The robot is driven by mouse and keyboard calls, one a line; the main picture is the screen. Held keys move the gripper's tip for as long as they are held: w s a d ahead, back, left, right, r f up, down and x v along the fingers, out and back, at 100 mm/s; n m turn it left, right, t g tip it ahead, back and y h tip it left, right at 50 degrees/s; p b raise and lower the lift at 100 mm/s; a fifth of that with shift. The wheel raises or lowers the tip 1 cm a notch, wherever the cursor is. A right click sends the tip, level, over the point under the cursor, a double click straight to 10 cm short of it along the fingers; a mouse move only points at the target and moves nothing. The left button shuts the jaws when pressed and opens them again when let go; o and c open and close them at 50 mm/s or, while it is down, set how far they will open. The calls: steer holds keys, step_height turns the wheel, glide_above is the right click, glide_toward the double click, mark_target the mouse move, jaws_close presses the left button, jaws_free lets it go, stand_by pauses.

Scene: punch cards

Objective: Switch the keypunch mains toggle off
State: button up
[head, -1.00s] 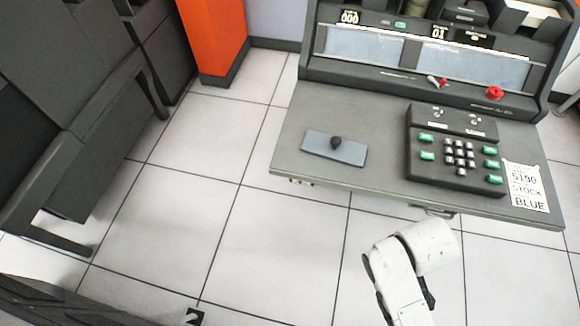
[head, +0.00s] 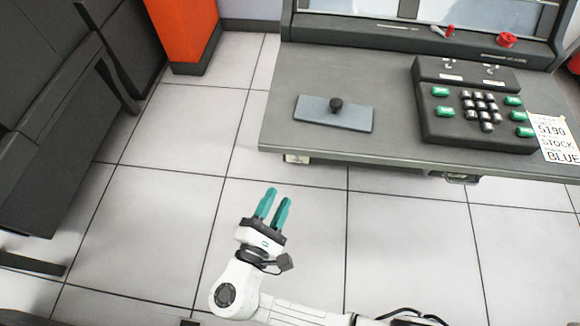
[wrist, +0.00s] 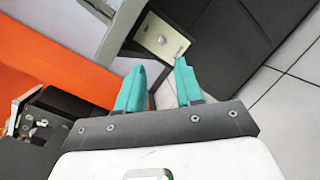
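A small cream plate (head: 297,158) sits under the front left edge of the keypunch desk (head: 390,75). In the wrist view a cream plate (wrist: 158,42) with a small round metal part shows just beyond my fingertips; I cannot tell the toggle's position. My gripper (head: 276,196) has two teal fingers and is open and empty. It is in front of and below the desk's left corner, apart from it, fingers pointing toward the desk. It also shows in the wrist view (wrist: 158,66), fingers spread.
On the desk are a blue-grey plate with a black knob (head: 334,113), a keyboard unit (head: 472,105) and a paper card (head: 555,138). A red-tipped lever (head: 443,30) and red knob (head: 506,40) sit behind. Dark cabinets stand left; the floor between is clear.

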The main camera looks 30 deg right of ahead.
mark_target(297, 157)
steer(key=x, duration=1)
steer(key=shift+d, duration=0.15)
jaws_close()
